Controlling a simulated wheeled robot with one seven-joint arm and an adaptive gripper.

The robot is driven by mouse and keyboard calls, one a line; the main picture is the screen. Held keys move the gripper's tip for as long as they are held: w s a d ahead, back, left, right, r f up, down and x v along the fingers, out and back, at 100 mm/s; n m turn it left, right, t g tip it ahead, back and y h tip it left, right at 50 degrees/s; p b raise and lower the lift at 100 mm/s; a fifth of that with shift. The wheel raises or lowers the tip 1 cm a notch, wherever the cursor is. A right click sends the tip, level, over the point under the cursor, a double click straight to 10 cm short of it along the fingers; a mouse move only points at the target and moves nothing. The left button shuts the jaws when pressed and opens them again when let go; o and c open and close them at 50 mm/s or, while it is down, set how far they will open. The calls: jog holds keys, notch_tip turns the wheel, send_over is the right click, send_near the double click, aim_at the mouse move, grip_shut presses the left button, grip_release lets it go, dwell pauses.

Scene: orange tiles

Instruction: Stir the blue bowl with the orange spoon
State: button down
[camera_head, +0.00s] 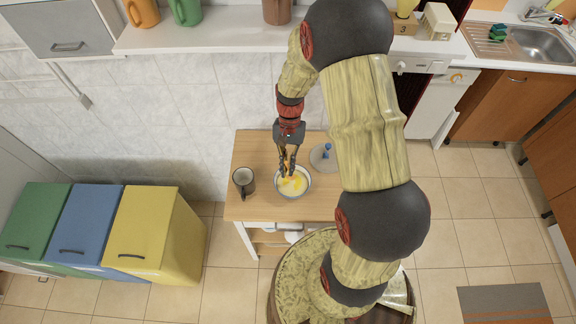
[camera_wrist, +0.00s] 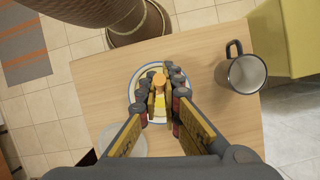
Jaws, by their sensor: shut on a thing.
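The bowl (camera_head: 309,187) stands on the small wooden table. It is pale inside, with a blue rim and something yellow in it. It also shows in the wrist view (camera_wrist: 134,92), partly hidden behind my fingers. My gripper (camera_head: 287,168) points down over the bowl. In the wrist view its fingertips (camera_wrist: 160,95) are closed around the orange spoon (camera_wrist: 158,79), whose rounded orange end shows between them. The rest of the spoon is mostly hidden, so I cannot tell how deep its tip sits in the bowl.
A dark-rimmed mug (camera_head: 243,179) stands left of the bowl on the wooden table (camera_head: 262,209). A grey lid with a blue knob (camera_head: 323,157) lies right of and behind the bowl. Green, blue and yellow bins (camera_head: 155,230) stand left of the table.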

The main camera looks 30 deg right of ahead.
jog(key=shift+w+d+f+b, duration=0.15)
jog(key=shift+f+b, duration=0.25)
jog(key=shift+f, duration=0.45)
jog(key=shift+d+f+b, duration=0.2)
jog(key=shift+f+b, duration=0.25)
jog(key=shift+f, duration=0.4)
jog(key=shift+w+d+f+b, duration=0.15)
jog(key=shift+f+b, duration=0.25)
jog(key=shift+f, duration=0.45)
jog(key=shift+s, duration=0.1)
